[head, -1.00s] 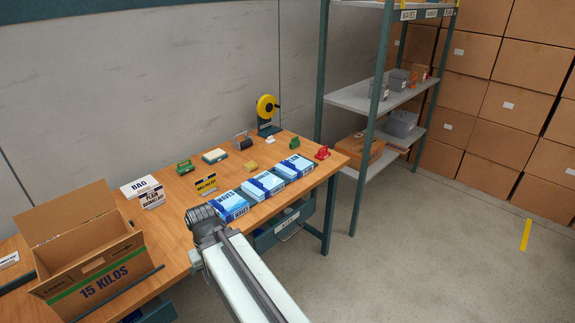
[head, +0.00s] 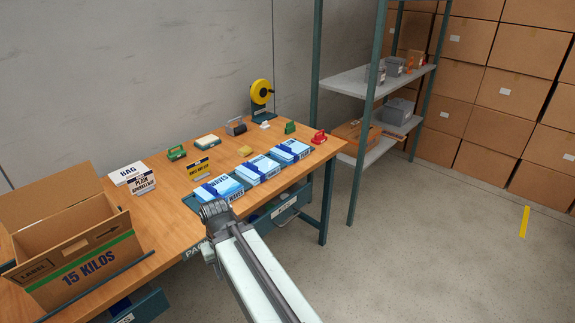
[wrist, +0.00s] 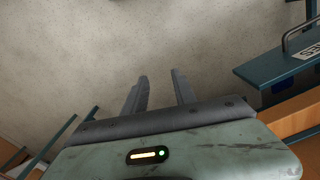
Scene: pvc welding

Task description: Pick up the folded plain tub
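I cannot make out for certain which thing is the folded plain tub. A small sign reading PLAIN (head: 142,183) stands on the bench beside a white box marked BAG (head: 127,173). Three blue and white packs, the left one (head: 217,189), the middle one (head: 258,168) and the right one (head: 291,151), lie in a row along the bench's front edge; the left one reads WAVES. My gripper (wrist: 160,86) shows in the wrist view with its fingers apart and only floor between them. In the head view my arm reaches toward the bench front, and the fingers are hidden.
An open carton marked 15 KILOS (head: 85,272) stands on the bench (head: 172,212) at left. A yellow tape reel (head: 261,91) and small green and red items stand farther back. A drawer (head: 283,210) hangs under the bench. A shelf rack (head: 371,90) and stacked cartons are right; floor between is clear.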

